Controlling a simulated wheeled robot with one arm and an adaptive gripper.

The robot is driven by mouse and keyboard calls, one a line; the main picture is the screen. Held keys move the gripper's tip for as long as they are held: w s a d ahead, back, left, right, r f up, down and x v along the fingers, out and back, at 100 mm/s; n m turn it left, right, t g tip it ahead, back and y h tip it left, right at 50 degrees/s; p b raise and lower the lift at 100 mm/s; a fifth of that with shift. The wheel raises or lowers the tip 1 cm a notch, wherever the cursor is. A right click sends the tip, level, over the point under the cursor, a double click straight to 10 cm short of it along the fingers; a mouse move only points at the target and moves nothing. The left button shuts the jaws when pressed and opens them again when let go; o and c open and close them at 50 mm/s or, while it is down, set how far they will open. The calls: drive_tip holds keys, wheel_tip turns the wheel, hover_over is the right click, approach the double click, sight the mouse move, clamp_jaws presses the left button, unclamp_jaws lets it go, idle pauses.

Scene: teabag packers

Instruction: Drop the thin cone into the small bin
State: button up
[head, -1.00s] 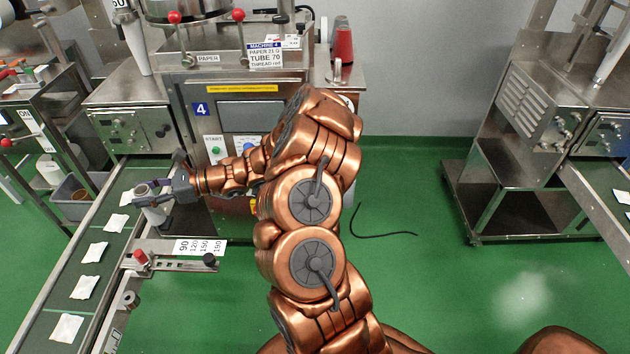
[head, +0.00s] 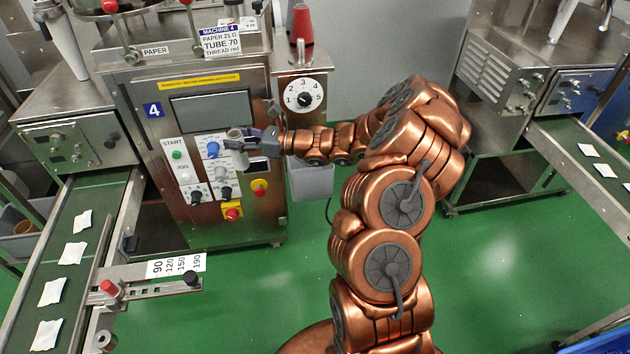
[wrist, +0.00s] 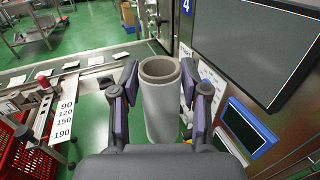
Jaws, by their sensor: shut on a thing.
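The thin cone (wrist: 163,105) is a pale grey, hollow tube with a brownish inner rim. In the wrist view it stands between the two fingers of my gripper (wrist: 158,88), open end up. In the head view my gripper (head: 246,143) holds the cone (head: 235,140) in front of the control panel of machine 4. A small light-grey bin (head: 311,183) shows below my forearm, at the machine's right side; my arm hides its top.
Machine 4 (head: 205,85) has buttons and knobs close behind my gripper. A red cone (head: 301,24) stands on its right ledge. The left conveyor (head: 65,225) carries several teabags. Another grey bin (head: 18,245) is at the far left. Green floor is clear in front.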

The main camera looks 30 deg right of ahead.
drive_tip(key=w+d+f+m+t+h+b, duration=0.1)
drive_tip(key=d+f+m+t+h+b, duration=0.2)
drive_tip(key=d+b, duration=0.55)
drive_tip(key=d+f+m+t+h+b, duration=0.15)
drive_tip(key=d+h+b, duration=0.25)
drive_tip(key=d+b, duration=0.45)
drive_tip(key=w+d+f+m+t+h+b, duration=0.1)
drive_tip(key=d+f+m+h+b, duration=0.25)
drive_tip(key=d+b, duration=0.5)
drive_tip(key=shift+h, duration=0.25)
drive_tip(key=f+b, duration=0.2)
drive_tip(key=b, duration=0.1)
drive_tip(key=a+f+b, duration=0.1)
drive_tip(key=f+b, duration=0.1)
drive_tip(key=b, duration=0.1)
drive_tip(key=shift+w+a+f, duration=0.1)
drive_tip(key=shift+a+f, duration=0.1)
drive_tip(key=shift+f, duration=0.2)
drive_tip(key=o, duration=1.2)
drive_tip(key=s+d, duration=0.1)
drive_tip(key=s, duration=1.1)
drive_tip(key=shift+d, duration=0.25)
